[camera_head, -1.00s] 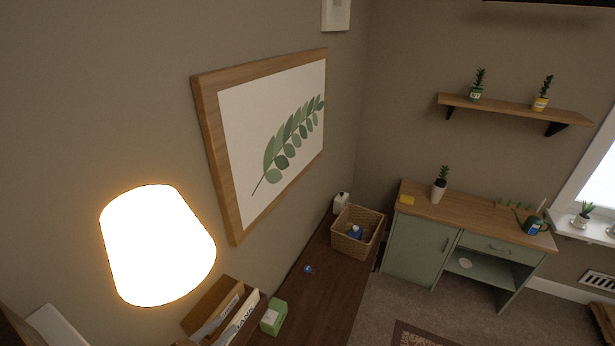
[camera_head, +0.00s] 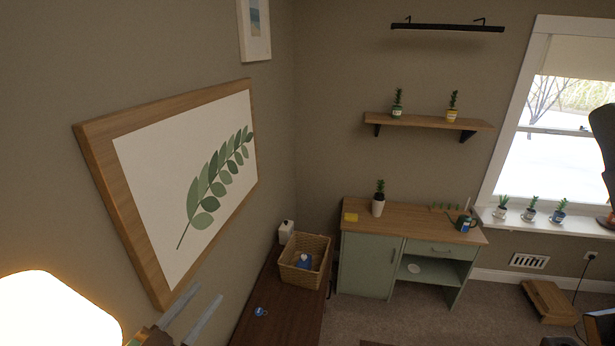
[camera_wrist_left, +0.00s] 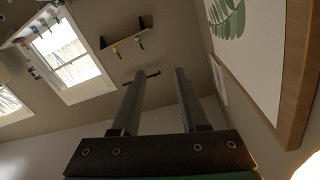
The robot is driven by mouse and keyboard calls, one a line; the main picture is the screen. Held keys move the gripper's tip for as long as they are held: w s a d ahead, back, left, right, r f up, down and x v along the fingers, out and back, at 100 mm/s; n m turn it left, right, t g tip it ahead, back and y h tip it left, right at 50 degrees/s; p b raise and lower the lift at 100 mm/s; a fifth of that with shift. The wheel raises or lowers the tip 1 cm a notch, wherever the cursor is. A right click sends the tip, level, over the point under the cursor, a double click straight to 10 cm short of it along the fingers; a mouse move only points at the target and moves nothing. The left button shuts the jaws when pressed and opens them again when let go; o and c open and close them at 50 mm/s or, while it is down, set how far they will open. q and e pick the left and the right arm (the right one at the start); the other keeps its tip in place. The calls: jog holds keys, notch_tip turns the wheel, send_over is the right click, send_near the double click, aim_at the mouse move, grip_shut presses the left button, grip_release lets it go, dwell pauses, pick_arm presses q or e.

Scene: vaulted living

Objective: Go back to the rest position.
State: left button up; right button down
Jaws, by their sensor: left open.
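My left gripper (camera_head: 209,291) is at the bottom left of the head view, in front of the wall and below the framed leaf picture (camera_head: 190,180). Its two grey fingers are apart with nothing between them. In the left wrist view the open fingers (camera_wrist_left: 159,73) point up toward the wall shelf and window, tilted in that picture. My right gripper is not in view.
A glowing lampshade (camera_head: 50,312) is left of the left gripper. A dark sideboard (camera_head: 285,318) carries a wicker basket (camera_head: 305,262). A green desk (camera_head: 368,265) stands at the back, under a plant shelf (camera_head: 425,121). Carpet between is mostly clear.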

pick_arm(q)
jog(key=s+d+r+m+t+h, duration=0.1)
jog(key=s+d+r+t, duration=0.15)
jog(key=r, duration=0.85)
jog(key=s+d+r+t, duration=0.2)
jog(key=d+r+t, duration=0.1)
jog(key=r, duration=0.9)
jog(key=s+a+r+n+t+y, duration=0.4)
jog(key=s+r+n, duration=0.3)
jog(key=s+r, duration=0.4)
jog(key=shift+r+t+y, duration=0.5)
jog(key=shift+r+t, duration=0.15)
jog(key=shift+s, duration=0.1)
